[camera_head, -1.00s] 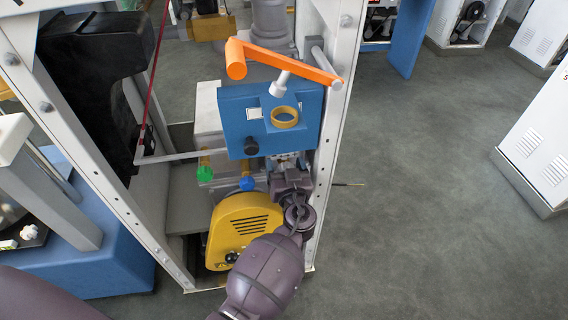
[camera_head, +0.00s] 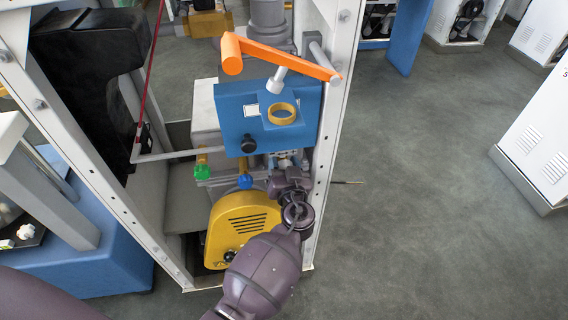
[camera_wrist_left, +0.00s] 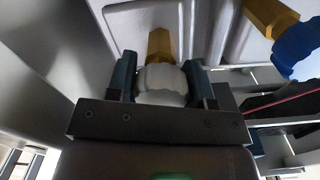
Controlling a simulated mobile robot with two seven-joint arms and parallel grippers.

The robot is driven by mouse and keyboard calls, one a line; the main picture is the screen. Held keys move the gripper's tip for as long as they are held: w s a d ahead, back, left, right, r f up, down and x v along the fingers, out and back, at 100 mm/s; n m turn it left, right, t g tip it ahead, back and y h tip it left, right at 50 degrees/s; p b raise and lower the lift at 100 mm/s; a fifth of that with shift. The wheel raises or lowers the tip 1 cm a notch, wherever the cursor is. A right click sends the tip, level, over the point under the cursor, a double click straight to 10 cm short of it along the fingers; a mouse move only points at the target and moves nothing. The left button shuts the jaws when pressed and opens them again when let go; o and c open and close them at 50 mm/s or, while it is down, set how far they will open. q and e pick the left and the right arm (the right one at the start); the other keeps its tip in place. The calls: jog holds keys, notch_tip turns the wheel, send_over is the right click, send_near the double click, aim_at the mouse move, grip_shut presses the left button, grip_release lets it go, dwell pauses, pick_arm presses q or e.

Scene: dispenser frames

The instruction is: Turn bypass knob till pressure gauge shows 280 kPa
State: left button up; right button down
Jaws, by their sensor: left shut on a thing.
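My left gripper (camera_head: 287,163) is low at the right post, just below the blue panel (camera_head: 236,102). In the left wrist view its two fingers (camera_wrist_left: 161,78) are shut around a white knob (camera_wrist_left: 162,88) on a brass stem (camera_wrist_left: 160,45). I take this for the bypass knob; its label is not visible. In the head view the hand hides the knob. A brass-coloured ring (camera_head: 282,114) on the blue panel may be the pressure gauge; no dial reading can be made out. My right gripper is not in view.
A blue knob (camera_head: 245,181) and a green knob (camera_head: 202,172) sit left of the hand; the blue one also shows in the left wrist view (camera_wrist_left: 298,52). An orange lever (camera_head: 290,61) crosses above the panel. A yellow cover (camera_head: 238,222) stands below. Floor right of the frame is clear.

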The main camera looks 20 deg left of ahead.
pick_arm(q)
jog(key=m, duration=0.3)
jog(key=shift+m, duration=0.3)
jog(key=m, duration=0.6)
jog(key=shift+w+r, duration=0.1)
jog(key=shift+r, duration=0.1)
jog(key=shift+m+p, duration=0.35)
jog(key=shift+m, duration=0.75)
jog(key=shift+m+p, duration=0.3)
jog(key=shift+m, duration=0.6)
jog(key=m+p, duration=0.1)
jog(key=m, duration=0.1)
jog(key=shift+m, duration=0.4)
jog(key=m+p, duration=0.1)
jog(key=m, duration=0.2)
jog(key=shift+f+m+p, duration=0.1)
jog(key=shift+m+p, duration=0.2)
jog(key=shift+m, duration=0.7)
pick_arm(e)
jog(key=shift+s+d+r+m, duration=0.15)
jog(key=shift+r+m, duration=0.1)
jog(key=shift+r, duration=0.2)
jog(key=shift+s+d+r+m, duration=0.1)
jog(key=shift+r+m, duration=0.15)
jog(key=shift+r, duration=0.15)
pick_arm(q)
jog(key=shift+f+m, duration=0.1)
jog(key=shift+m, duration=0.2)
